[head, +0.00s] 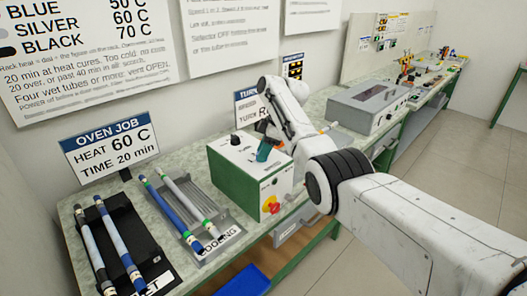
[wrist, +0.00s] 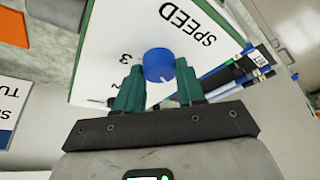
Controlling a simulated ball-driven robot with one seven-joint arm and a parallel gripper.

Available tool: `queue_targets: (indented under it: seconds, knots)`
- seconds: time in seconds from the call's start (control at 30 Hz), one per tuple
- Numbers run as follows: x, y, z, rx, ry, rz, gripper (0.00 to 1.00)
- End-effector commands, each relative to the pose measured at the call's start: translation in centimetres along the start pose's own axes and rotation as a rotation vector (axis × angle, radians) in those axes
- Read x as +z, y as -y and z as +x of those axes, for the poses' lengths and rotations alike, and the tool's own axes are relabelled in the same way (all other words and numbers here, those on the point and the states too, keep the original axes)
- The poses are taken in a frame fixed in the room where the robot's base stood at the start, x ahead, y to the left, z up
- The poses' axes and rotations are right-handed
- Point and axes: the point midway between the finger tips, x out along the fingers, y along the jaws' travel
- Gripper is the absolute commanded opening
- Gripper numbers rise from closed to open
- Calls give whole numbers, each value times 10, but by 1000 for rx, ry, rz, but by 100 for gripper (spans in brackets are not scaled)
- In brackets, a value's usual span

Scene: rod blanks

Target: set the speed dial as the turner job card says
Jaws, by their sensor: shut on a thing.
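The blue speed dial (wrist: 158,66) is on the white panel (wrist: 110,45) marked SPEED, upside down in the wrist view. A figure 3 shows left of the dial and part of another figure lower down; its exact setting cannot be read. My gripper (wrist: 158,70) has its green fingers on either side of the dial, shut on it. In the head view my gripper (head: 268,149) is at the top of the green and white turner box (head: 240,180). The turner job card (head: 247,108) stands behind, mostly hidden by my arm, its setting unreadable.
A rack of rods marked COOLING (head: 203,220) and a black rack of rods (head: 115,245) stand left of the box. An oven job card (head: 110,147) leans behind them. A grey machine (head: 368,105) stands to the right. My arm crosses the bench's front edge.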

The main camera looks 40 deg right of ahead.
Motion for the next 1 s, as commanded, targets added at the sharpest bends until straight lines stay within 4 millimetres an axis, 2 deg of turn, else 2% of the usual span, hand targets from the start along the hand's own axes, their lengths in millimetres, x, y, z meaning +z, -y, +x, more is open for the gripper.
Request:
queue_targets:
  seconds: [0.07, 0.1, 0.33, 0.67, 0.77, 1.0]
  knots:
    - [-1, 0, 0, 3, -1, -1, 8]
    - [-1, 0, 0, 3, -1, -1, 41]
    - [0, 0, 0, 1, 0, 0, 63]
    - [0, 0, -5, 1, 0, 0, 63]
    - [0, -1, -18, 4, -1, 0, 63]
    - [0, -1, -64, 6, -1, 0, 63]
